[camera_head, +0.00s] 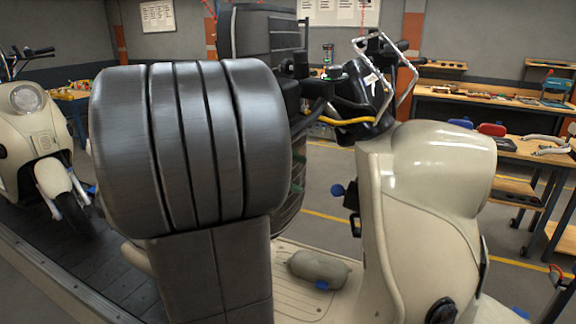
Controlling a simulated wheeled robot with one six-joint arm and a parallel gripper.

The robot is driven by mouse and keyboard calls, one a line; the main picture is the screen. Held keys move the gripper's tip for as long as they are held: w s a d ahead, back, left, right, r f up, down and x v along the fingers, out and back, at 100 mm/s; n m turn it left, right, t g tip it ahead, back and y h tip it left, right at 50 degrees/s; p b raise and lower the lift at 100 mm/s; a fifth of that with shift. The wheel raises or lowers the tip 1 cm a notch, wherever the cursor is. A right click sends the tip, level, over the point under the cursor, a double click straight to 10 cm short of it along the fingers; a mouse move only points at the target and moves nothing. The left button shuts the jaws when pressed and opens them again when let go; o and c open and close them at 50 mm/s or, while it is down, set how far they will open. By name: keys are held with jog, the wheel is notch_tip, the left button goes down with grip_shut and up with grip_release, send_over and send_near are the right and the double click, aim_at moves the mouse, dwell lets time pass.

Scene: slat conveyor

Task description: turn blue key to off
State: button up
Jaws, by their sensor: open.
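A blue key (338,190) sticks out to the left of a small dark block (351,202) on the inner side of the cream leg shield. It is small, and which way it is turned cannot be read. The leg shield belongs to a cream scooter (432,180) that stands on the conveyor. I cannot make out my gripper or its fingertips. Nothing is seen touching the key.
The scooter's handlebar area (372,95), with a yellow cable (345,121), is above the key. A grey-green bundle (318,268) lies on the footboard. Another cream scooter (30,135) stands on the slats at left. Workbenches (500,105) stand at right.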

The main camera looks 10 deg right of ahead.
aim_at(333, 189)
jog(key=p+x, duration=0.1)
jog(key=x, duration=0.9)
jog(key=shift+d+f, duration=0.2)
jog(key=shift+d, duration=0.05)
jog(key=c, duration=1)
jog(key=o, duration=0.3)
jog(key=shift+c, duration=1.1)
jog(key=shift+r+p, duration=0.15)
jog(key=shift+p, duration=0.15)
